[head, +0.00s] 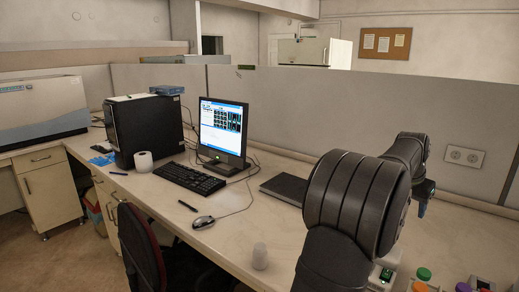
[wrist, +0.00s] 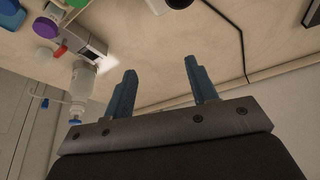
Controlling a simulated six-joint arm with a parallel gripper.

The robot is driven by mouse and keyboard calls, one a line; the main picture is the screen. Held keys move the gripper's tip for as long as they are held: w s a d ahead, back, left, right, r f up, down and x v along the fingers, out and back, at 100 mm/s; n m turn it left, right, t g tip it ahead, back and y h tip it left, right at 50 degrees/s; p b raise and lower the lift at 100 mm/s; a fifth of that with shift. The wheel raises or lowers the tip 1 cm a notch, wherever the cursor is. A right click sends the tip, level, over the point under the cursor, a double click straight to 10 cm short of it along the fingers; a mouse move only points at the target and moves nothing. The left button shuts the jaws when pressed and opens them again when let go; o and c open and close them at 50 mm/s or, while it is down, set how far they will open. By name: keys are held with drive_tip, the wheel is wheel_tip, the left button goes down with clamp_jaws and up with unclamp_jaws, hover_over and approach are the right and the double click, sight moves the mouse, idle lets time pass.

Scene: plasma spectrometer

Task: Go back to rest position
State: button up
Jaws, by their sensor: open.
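My gripper (wrist: 160,80) shows in the wrist view with two blue fingers set wide apart. Nothing is between them. In the head view my arm rises at the right, and my gripper (head: 424,200) shows only in part past the dark wrist, above the desk. The fingers look clear of the objects around them.
A bottle (wrist: 82,82) and several coloured caps are at the upper left of the wrist view. Bare desktop lies around the laptop.

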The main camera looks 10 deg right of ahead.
drive_tip(key=w+a, duration=0.3)
drive_tip(key=w, duration=0.1)
drive_tip(key=shift+d+f, duration=0.15)
drive_tip(key=shift+f, duration=2.15)
